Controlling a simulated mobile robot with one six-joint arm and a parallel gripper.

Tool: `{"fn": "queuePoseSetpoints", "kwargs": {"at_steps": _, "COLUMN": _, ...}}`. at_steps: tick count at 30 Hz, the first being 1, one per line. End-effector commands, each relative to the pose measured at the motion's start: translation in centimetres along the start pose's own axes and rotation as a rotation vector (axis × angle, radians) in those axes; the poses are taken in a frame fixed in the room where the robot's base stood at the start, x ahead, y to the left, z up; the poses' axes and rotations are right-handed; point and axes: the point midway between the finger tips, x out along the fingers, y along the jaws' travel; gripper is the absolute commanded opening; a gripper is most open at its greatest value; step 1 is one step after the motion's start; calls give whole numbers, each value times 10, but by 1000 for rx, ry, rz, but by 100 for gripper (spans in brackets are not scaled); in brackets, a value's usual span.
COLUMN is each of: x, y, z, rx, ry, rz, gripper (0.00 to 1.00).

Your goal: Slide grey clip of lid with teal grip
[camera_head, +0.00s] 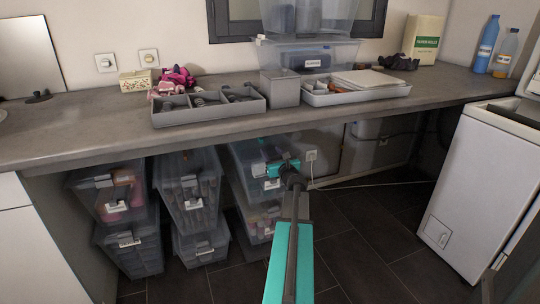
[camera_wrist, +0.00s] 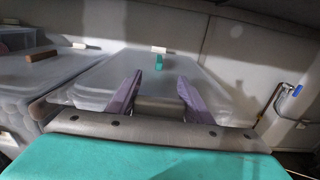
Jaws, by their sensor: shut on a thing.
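The clear lid (camera_wrist: 105,72) of a see-through bin lies in front of my gripper (camera_wrist: 159,82) in the wrist view. A small teal grip (camera_wrist: 159,62) stands on that lid toward its far end. My two purple fingers reach over the near edge of the lid.
A neighbouring bin lid with a brown grip (camera_wrist: 42,56) lies close on the left. Other stacked bins (camera_head: 188,190) stand to the left under the counter (camera_head: 100,134). A cable and pipe run on the right in the wrist view. The dark floor (camera_head: 360,255) at right is clear.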

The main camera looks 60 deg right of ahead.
Motion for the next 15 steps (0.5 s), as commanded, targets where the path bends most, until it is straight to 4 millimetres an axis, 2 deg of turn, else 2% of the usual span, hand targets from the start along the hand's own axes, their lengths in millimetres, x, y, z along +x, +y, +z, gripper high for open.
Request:
{"fn": "queuePoseSetpoints", "kwargs": {"at_steps": 9, "x": 18, "y": 0, "z": 0, "rx": 0, "ry": 0, "rz": 0, "gripper": 6}}
{"fn": "queuePoseSetpoints", "kwargs": {"at_steps": 15, "x": 20, "y": 0, "z": 0, "rx": 0, "ry": 0, "rz": 0, "gripper": 6}}
